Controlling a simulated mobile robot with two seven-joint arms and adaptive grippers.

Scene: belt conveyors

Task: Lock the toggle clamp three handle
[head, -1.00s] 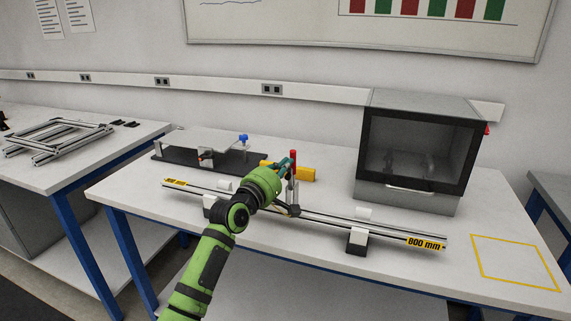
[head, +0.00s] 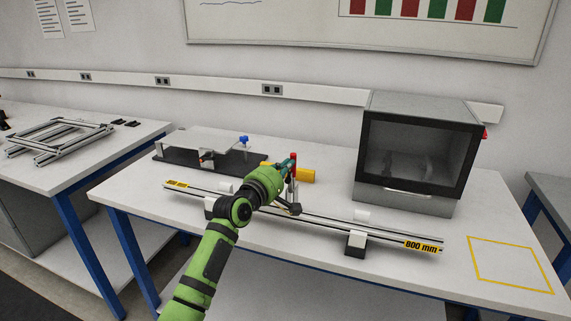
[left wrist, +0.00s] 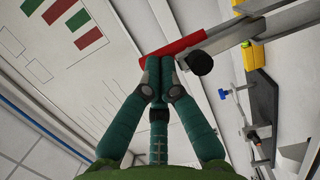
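The toggle clamp handle with a red grip (head: 293,165) stands about upright over the middle of the long rail in the head view. In the left wrist view the red grip (left wrist: 172,49) lies just beyond my fingertips, on a grey metal lever (left wrist: 228,37) with a black knob (left wrist: 200,62) beside it. My left gripper (head: 284,169) is at the handle in the head view. In the left wrist view the gripper's (left wrist: 159,66) teal fingers are together, tips at the grip and not visibly around it. I cannot tell whether they touch. My right gripper is not in view.
The aluminium rail (head: 330,231) with an 800 mm label rests on blocks on the white table (head: 130,199). A grey glass-fronted box (head: 420,145) stands right. A yellow-outlined area (head: 509,265) is empty.

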